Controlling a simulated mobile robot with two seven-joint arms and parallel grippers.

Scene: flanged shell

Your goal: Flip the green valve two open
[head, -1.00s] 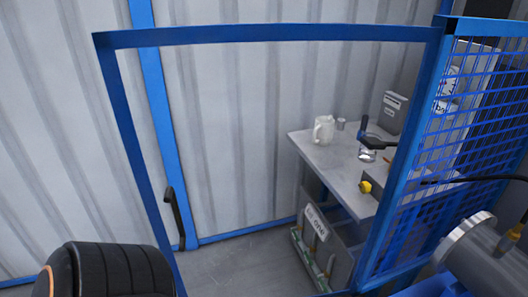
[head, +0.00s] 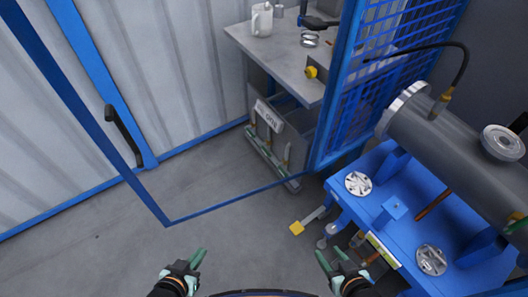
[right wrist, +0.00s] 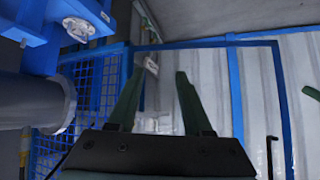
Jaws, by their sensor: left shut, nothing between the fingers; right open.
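I cannot make out a clearly green valve two. My left gripper (head: 198,260) is shut and empty over the floor at the bottom. My right gripper (head: 328,254) is open and empty, just below the knob in the picture; its two green fingers also show in the right wrist view (right wrist: 159,70). Parts behind the right gripper are partly hidden.
A grey flanged cylinder (head: 450,135) lies on the blue base. A blue mesh panel (head: 385,60) and a blue frame (head: 255,198) border the area. Floor at centre left is clear.

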